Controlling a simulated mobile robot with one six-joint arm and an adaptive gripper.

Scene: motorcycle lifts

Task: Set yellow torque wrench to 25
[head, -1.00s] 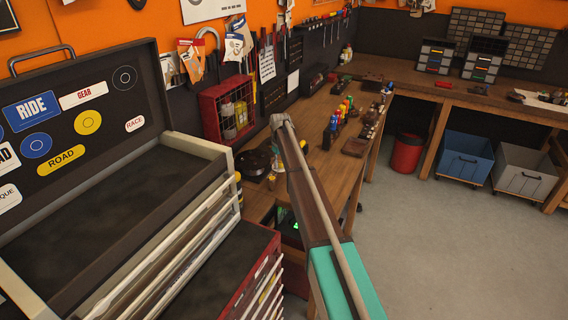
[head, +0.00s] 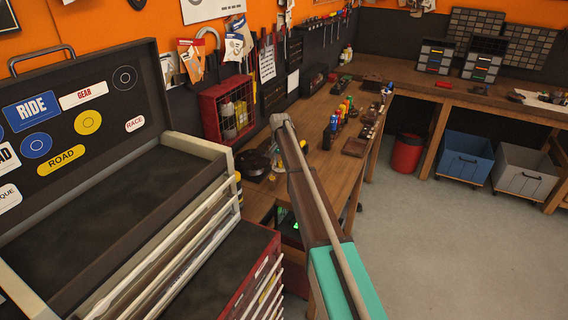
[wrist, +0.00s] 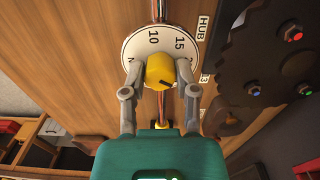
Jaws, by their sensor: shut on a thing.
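In the wrist view a round white dial (wrist: 147,42) carries the numbers 10 and 15, with other characters partly hidden at its sides. A yellow knob (wrist: 160,68) stands in front of the dial, with a short dark mark on its lower right. My gripper (wrist: 160,90) is shut on the yellow knob, one grey finger on each side. The fingers and knob hide the lower part of the dial, so 25 cannot be read.
In the wrist view a dark lobed part (wrist: 243,72) with coloured ends is close on the right. In the head view an open tool chest (head: 188,146) is at left, a wooden workbench (head: 335,160) lies beyond my arm, and the floor (head: 450,240) at right is clear.

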